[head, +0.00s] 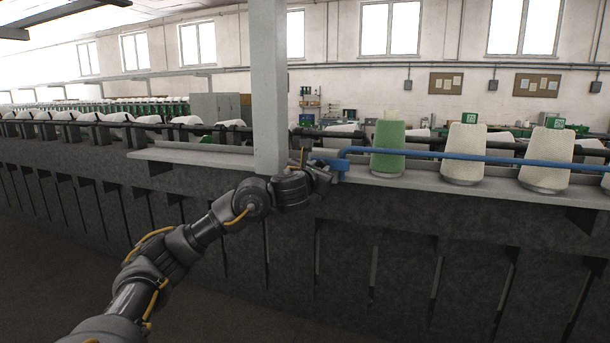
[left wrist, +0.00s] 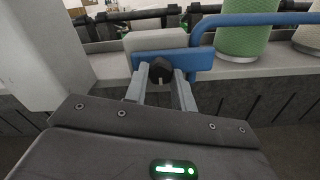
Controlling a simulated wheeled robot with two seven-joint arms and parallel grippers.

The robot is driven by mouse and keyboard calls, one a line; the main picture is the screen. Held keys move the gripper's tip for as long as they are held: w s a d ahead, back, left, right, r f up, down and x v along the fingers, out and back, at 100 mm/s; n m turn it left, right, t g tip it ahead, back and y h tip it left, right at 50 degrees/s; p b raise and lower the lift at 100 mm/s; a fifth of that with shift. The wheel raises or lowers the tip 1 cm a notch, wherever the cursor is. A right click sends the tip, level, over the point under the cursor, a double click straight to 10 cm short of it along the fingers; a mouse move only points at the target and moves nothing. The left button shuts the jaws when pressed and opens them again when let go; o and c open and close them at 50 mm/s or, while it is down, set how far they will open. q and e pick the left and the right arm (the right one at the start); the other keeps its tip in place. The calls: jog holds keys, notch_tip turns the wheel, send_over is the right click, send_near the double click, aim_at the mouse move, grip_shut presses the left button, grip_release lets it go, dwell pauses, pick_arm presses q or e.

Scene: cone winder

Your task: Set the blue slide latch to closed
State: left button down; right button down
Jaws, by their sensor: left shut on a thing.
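The blue slide latch (head: 341,166) sits on the front of the grey ledge, just right of the pale post. In the left wrist view its blue plate (left wrist: 196,60) lies in front of a pale grey block, with a black knob (left wrist: 160,69) on it. My left gripper (head: 325,174) is at the latch, and in the left wrist view its fingers (left wrist: 161,84) are shut on the black knob. The fingers hide part of the plate's lower edge. My right gripper is in neither view.
A blue bar (head: 460,157) runs right from the latch, in front of a green cone (head: 388,150) and cream cones (head: 464,150). A pale post (head: 269,90) stands close left of my gripper. The ledge (head: 215,158) left of the post is bare.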

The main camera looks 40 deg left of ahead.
pick_arm(q)
jog(key=shift+w+d, duration=0.1)
jog(key=shift+d, duration=0.25)
jog(key=c, duration=1.5)
grip_release()
jog(key=o, duration=0.4)
jog(key=shift+w+d, duration=0.15)
jog(key=shift+d, duration=0.15)
jog(key=shift+c, duration=0.2)
jog(key=p+v, duration=0.6)
jog(key=v, duration=0.4)
jog(key=shift+s, duration=0.4)
jog(key=shift+d, duration=0.1)
